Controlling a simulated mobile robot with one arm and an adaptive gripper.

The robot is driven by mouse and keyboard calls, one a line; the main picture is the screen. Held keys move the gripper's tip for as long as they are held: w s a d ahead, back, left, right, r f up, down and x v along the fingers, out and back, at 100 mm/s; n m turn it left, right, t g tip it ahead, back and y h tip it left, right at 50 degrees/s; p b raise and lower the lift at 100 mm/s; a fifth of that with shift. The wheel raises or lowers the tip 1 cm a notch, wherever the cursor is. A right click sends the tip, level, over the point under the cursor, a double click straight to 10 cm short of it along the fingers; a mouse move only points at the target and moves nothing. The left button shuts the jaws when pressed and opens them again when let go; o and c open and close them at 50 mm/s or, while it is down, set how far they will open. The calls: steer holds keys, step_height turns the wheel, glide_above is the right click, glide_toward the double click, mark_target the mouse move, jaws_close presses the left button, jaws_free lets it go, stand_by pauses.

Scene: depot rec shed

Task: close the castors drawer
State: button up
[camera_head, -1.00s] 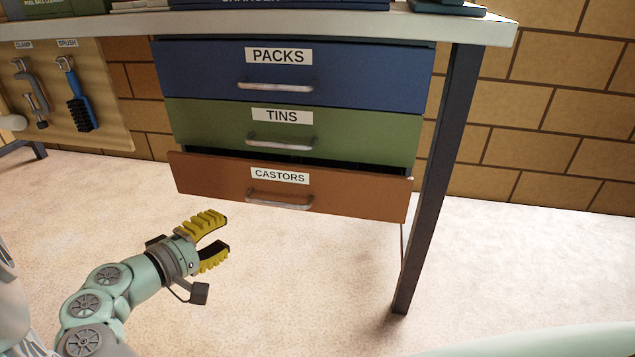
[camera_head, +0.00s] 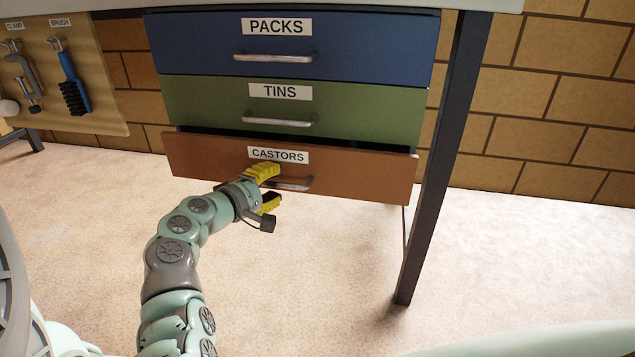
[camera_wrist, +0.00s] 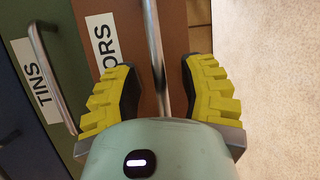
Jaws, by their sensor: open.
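The orange-brown castors drawer (camera_head: 362,178) is the lowest of three drawers and stands out a little, with a dark gap above its front. Its label reads CASTORS. Its metal bar handle (camera_head: 292,184) is partly hidden by my gripper (camera_head: 268,190) in the head view. My gripper is open at the left part of the handle. In the wrist view, the handle (camera_wrist: 154,45) runs between the two yellow ridged fingers of my gripper (camera_wrist: 160,85), with space on both sides. I cannot tell whether the fingers touch the drawer front.
The green tins drawer (camera_head: 380,110) and the blue packs drawer (camera_head: 380,50) above look shut. A dark table leg (camera_head: 436,170) stands to the right. A board with a clamp (camera_head: 24,75) and a brush (camera_head: 70,85) hangs at left. The floor in front is clear.

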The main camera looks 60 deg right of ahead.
steer(key=shift+s+d, duration=0.1)
steer(key=shift+d, duration=0.25)
steer(key=shift+o, duration=0.2)
steer(key=shift+a, duration=0.1)
jaws_close()
